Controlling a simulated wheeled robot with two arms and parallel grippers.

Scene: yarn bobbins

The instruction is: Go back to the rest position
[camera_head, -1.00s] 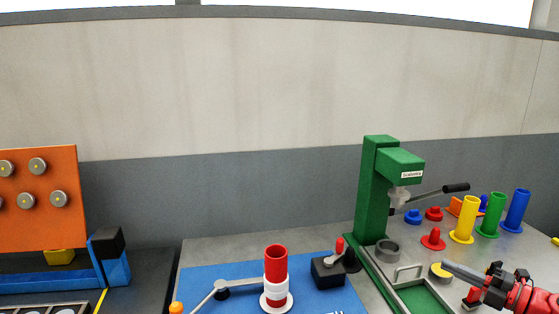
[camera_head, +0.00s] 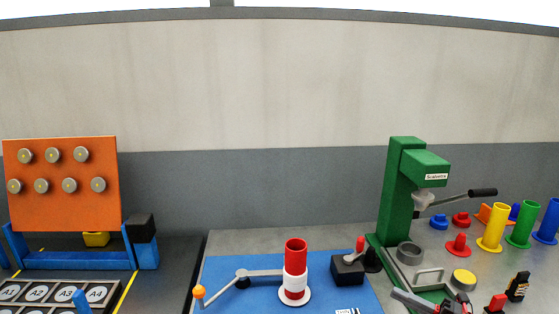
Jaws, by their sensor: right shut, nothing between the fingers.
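My right gripper (camera_head: 402,296) is low at the right of the head view, in front of the green press (camera_head: 400,190). Its grey fingers point left, over the near part of the press base, and are shut and empty. My left gripper is not identifiable in the head view.
A red and white bobbin (camera_head: 295,258) stands on a blue mat (camera_head: 225,272) with a crank arm beside it. Yellow (camera_head: 492,232), green (camera_head: 521,228) and blue (camera_head: 549,222) tubes stand at right. An orange board (camera_head: 60,205) stands at left.

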